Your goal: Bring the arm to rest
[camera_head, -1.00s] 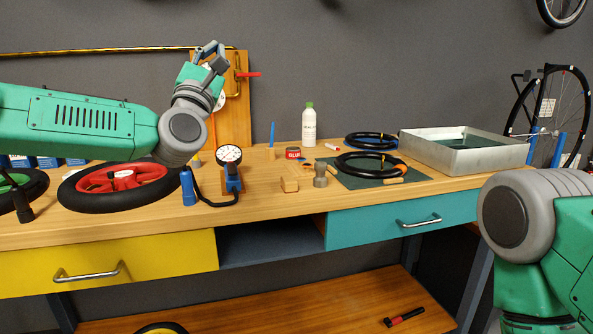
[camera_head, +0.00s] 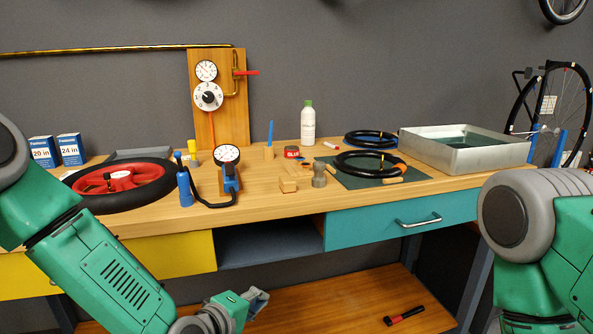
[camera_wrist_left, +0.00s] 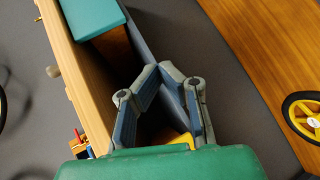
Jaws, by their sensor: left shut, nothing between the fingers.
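My left gripper (camera_head: 256,302) is low in the head view, in front of the workbench and below its drawers. My green left arm comes in from the lower left and hides part of the bench's left side. In the left wrist view the gripper's two fingers (camera_wrist_left: 157,72) meet at their tips, shut with nothing held. My right arm shows at the right edge of the head view, but its gripper is out of the picture.
The wooden benchtop (camera_head: 270,207) carries a red-rimmed wheel (camera_head: 150,182), a gauge (camera_head: 228,155), a metal tray (camera_head: 470,160) and a bottle (camera_head: 308,124). A teal drawer (camera_head: 375,224) and a lower shelf (camera_head: 350,290) face me. A yellow wheel (camera_wrist_left: 304,115) shows in the wrist view.

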